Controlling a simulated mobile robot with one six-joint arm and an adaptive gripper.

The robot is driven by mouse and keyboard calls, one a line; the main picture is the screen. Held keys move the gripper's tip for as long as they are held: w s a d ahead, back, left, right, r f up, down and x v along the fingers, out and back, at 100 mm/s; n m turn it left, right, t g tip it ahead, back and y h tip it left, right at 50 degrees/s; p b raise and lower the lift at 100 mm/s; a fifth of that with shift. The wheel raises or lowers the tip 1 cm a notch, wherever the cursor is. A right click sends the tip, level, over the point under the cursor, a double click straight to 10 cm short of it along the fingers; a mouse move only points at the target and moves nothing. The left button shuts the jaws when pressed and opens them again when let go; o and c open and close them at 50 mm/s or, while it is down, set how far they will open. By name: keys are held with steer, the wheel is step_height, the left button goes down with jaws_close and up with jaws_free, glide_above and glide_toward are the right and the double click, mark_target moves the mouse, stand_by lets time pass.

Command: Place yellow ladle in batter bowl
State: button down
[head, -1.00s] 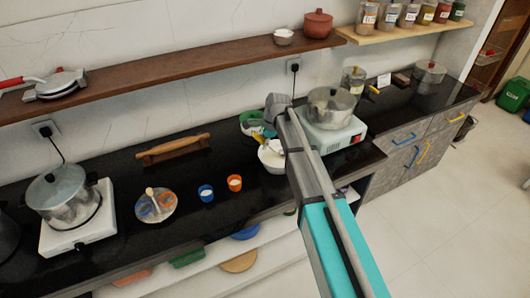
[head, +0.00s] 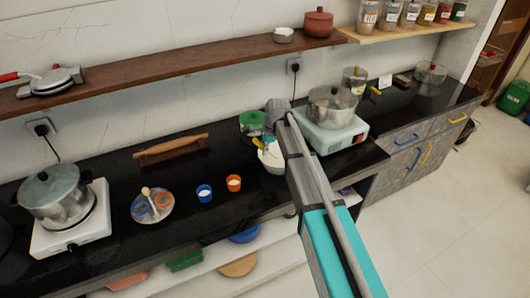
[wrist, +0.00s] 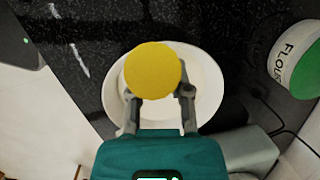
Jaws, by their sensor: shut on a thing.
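The yellow ladle (wrist: 153,70) shows in the wrist view as a round yellow shape between the fingertips of my gripper (wrist: 160,94), which is shut on it. The white batter bowl (wrist: 208,100) lies behind the ladle in that view, its middle hidden by the ladle and fingers. In the head view a small yellow part of the ladle (head: 258,141) shows at the upper left of the bowl (head: 271,158). My arm covers the bowl's right side there. I cannot tell whether the ladle touches the bowl or is above it.
A flour container (head: 252,122) with a green lid stands just behind the bowl. A pot on a hotplate (head: 331,135) stands close to the right. Orange (head: 234,183) and blue (head: 204,193) cups stand to the left. The black counter between the cups and bowl is clear.

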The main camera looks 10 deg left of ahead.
steer(key=shift+f, duration=0.15)
steer(key=c, duration=0.6)
jaws_free()
steer(key=shift+o, duration=0.2)
steer(key=p+v, duration=1.1)
steer(key=v, duration=0.1)
steer(key=shift+p, duration=0.4)
stand_by(0.8)
steer(key=s+d+n+h, duration=0.3)
steer(key=s+d+n, duration=0.9)
steer(key=s+d, duration=1.1)
steer(key=d, duration=0.2)
steer(key=shift+s+d+n, duration=0.2)
steer(key=shift+d+n, duration=0.15)
steer(key=shift+n, duration=0.05)
steer(key=shift+f, duration=0.15)
